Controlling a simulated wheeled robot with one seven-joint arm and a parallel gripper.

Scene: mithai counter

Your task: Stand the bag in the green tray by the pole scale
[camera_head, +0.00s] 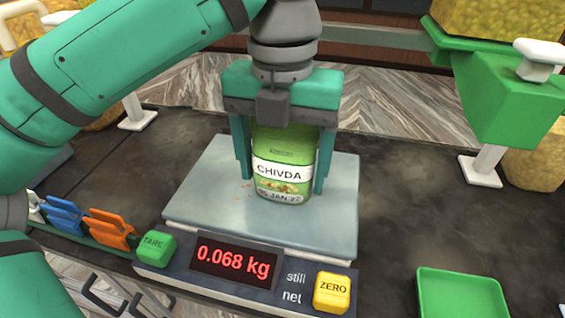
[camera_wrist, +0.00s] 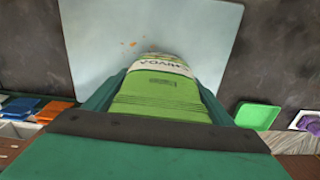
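The bag is a green packet labelled CHIVDA (camera_head: 284,160), upright over the grey plate (camera_head: 215,215) of a digital scale. It also shows in the wrist view (camera_wrist: 160,92). My gripper (camera_head: 283,185) points down with one finger against each side of the bag. Its fingers also flank the bag in the wrist view (camera_wrist: 162,85). I cannot tell whether the bag's base bears on the plate. A green tray (camera_head: 462,300) lies empty at the lower right, and a green tray (camera_wrist: 257,115) shows right of the scale in the wrist view. I cannot identify a pole scale.
The scale's red display (camera_head: 233,265) reads 0.068 kg, between a green TARE button (camera_head: 155,247) and a yellow ZERO button (camera_head: 332,292). Blue (camera_head: 64,215) and orange (camera_head: 108,230) clips stand at left. A green bracket-like body (camera_head: 505,95) rises at right. Dark counter between it and the tray is clear.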

